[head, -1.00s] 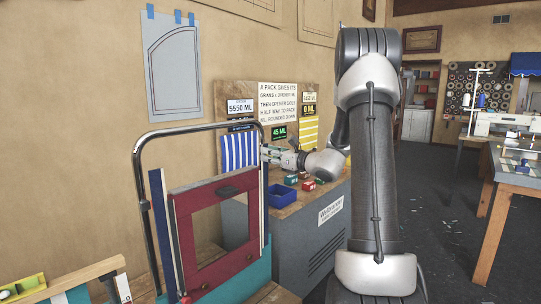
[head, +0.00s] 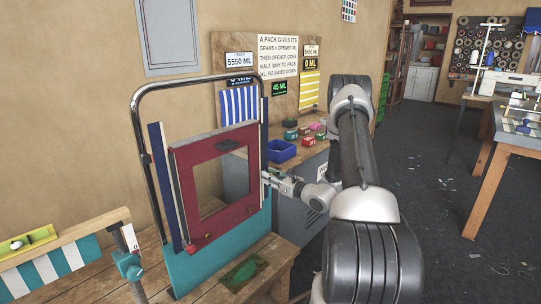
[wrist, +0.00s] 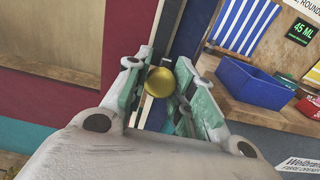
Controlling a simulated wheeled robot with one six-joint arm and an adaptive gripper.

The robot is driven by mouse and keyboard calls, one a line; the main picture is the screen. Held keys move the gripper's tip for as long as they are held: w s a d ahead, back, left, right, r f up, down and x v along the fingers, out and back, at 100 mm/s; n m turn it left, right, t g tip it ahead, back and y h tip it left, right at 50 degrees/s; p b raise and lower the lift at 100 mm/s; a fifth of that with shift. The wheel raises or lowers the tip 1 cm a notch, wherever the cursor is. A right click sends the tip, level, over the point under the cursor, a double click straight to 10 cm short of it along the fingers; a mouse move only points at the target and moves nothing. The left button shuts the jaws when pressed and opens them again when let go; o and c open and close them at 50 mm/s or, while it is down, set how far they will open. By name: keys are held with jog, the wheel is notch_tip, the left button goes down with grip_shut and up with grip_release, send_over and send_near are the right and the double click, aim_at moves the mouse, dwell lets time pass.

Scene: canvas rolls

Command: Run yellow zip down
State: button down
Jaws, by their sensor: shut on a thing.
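My gripper (wrist: 160,88) is shut on a round yellow pull (wrist: 161,82) in the wrist view, with a finger on each side of it. The pull sits at a dark blue upright strip (wrist: 190,32) along the right side of a maroon panel (wrist: 118,22). In the head view my gripper (head: 268,177) is at the right edge of the maroon panel (head: 185,190), about midway down. The pull and the zip's teeth cannot be made out there. The panel has a window and stands within a bent metal frame (head: 140,140).
A blue bin (head: 281,151) and several small boxes (head: 305,134) lie on the bench right of my gripper. A teal board (head: 215,250) is below the panel. A striped blue cloth (head: 238,105) hangs behind. Open floor (head: 435,190) lies to the right.

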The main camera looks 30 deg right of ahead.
aim_at(263, 195)
notch_tip(263, 195, down, 11)
jog(key=shift+r, duration=0.2)
jog(key=c, duration=1.1)
grip_release()
jog(key=shift+c, duration=0.2)
jog(key=v, duration=1.2)
